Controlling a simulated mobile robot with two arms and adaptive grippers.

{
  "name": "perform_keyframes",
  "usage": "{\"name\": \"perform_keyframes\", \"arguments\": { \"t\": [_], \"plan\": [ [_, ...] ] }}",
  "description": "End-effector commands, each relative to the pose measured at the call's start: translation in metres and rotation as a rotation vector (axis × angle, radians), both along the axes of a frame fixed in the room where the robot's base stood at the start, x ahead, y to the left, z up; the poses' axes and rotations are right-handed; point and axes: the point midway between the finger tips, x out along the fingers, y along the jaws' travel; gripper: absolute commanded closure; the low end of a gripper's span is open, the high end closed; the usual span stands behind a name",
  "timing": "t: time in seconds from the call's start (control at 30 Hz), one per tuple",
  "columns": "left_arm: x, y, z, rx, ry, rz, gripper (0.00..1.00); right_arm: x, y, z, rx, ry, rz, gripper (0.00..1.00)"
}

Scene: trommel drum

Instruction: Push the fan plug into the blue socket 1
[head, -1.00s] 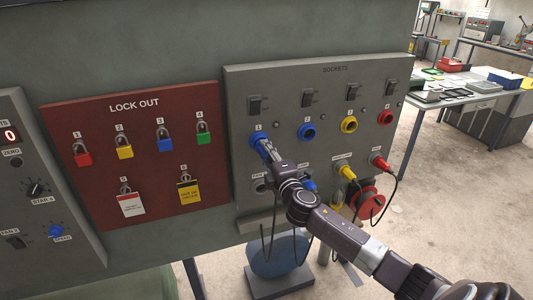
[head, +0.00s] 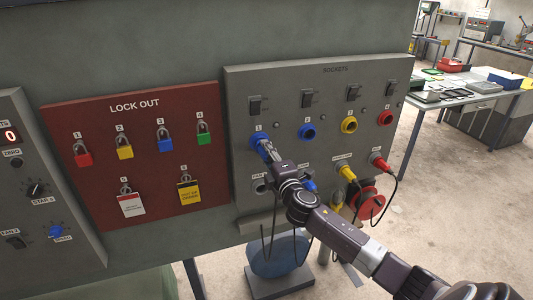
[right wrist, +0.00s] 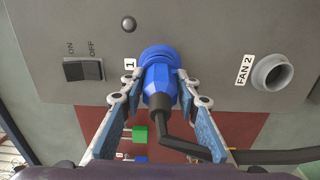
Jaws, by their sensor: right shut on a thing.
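The blue socket 1 (head: 257,137) is the leftmost of the row on the grey sockets panel. It also shows in the right wrist view (right wrist: 157,53), beside its label 1. My right gripper (head: 266,149) is at this socket. In the right wrist view its two fingers (right wrist: 156,88) are closed on the sides of the blue fan plug (right wrist: 157,78), whose black cable bends off to the right. The plug's front meets the socket's ring and lines up with it; how deep it sits is hidden. My left gripper is not in view.
Sockets 2 (head: 307,132), 3 (head: 349,125) and 4 (head: 386,118) look empty, with switches above. Below, yellow (head: 345,171) and red (head: 378,163) plugs sit in holders. An empty FAN 2 holder (right wrist: 272,73) is beside socket 1. A lock-out board (head: 140,155) with padlocks is left.

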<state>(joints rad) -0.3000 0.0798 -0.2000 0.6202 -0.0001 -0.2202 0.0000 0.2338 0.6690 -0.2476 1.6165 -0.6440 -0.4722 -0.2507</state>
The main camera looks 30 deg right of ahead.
Motion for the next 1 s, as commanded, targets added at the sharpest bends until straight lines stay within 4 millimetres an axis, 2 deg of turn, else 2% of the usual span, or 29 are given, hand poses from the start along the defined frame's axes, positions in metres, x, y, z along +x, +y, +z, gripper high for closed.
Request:
{"name": "perform_keyframes", "arguments": {
  "t": [0.53,1.0],
  "plan": [
    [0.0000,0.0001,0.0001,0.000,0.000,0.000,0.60,0.0004,-0.0003,0.0010,-0.001,-0.002,0.000,1.00],
    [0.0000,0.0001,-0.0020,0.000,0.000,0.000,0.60,0.0087,-0.0022,0.0010,0.000,-0.002,0.000,1.00]
  ]
}}
